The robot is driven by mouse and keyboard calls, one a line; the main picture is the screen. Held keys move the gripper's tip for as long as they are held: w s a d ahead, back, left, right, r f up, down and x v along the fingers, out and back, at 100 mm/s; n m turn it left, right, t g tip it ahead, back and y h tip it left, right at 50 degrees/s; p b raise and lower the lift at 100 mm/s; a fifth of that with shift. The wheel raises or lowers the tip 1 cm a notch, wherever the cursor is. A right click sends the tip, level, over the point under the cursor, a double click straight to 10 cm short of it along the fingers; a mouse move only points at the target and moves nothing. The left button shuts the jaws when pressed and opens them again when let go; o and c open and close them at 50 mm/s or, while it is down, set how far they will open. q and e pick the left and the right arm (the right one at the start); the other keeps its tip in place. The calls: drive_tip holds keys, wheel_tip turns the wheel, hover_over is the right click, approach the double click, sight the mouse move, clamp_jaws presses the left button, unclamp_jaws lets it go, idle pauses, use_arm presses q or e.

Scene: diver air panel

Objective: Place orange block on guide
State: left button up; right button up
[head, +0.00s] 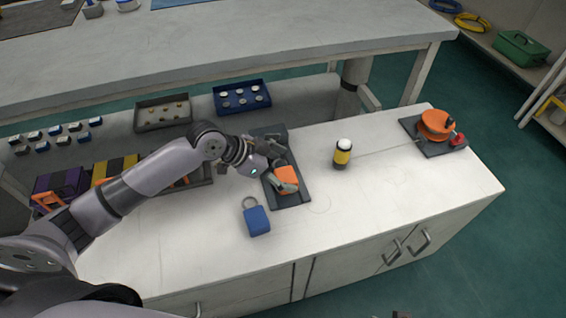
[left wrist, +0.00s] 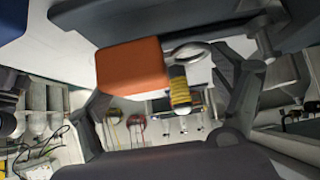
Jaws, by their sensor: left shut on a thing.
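My left gripper (head: 285,180) is shut on the orange block (head: 287,174), which sits between its fingers. The block is over the dark grey guide plate (head: 292,201) on the white cabinet top. In the left wrist view, the orange block (left wrist: 130,68) shows large between the fingers, with a metal ring (left wrist: 186,50) beside it. The dark guide (left wrist: 150,22) fills the upper edge there. I cannot tell whether the block touches the guide. The gripper hides part of the block and the guide. My right gripper is not in view.
A blue padlock (head: 256,218) lies left of the guide. A yellow and black cylinder with a white top (head: 342,155) stands to its right. An orange reel (head: 436,125) sits on a dark base at the far right.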

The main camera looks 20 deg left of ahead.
use_arm(q)
drive_tip(key=shift+w+f, duration=0.1)
drive_tip(key=shift+f, duration=1.05)
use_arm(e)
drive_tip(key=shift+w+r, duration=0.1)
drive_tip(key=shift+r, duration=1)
use_arm(q)
drive_tip(key=o, duration=1.8)
drive_tip(key=shift+f, duration=0.25)
drive_tip(key=shift+s+a+r, duration=0.1)
drive_tip(key=shift+s+r, duration=0.1)
drive_tip(key=p+v, duration=0.1)
drive_tip(key=v, duration=1)
drive_tip(key=shift+s+a+r, duration=0.15)
drive_tip(key=shift+a+r, duration=0.05)
drive_tip(key=shift+r, duration=0.1)
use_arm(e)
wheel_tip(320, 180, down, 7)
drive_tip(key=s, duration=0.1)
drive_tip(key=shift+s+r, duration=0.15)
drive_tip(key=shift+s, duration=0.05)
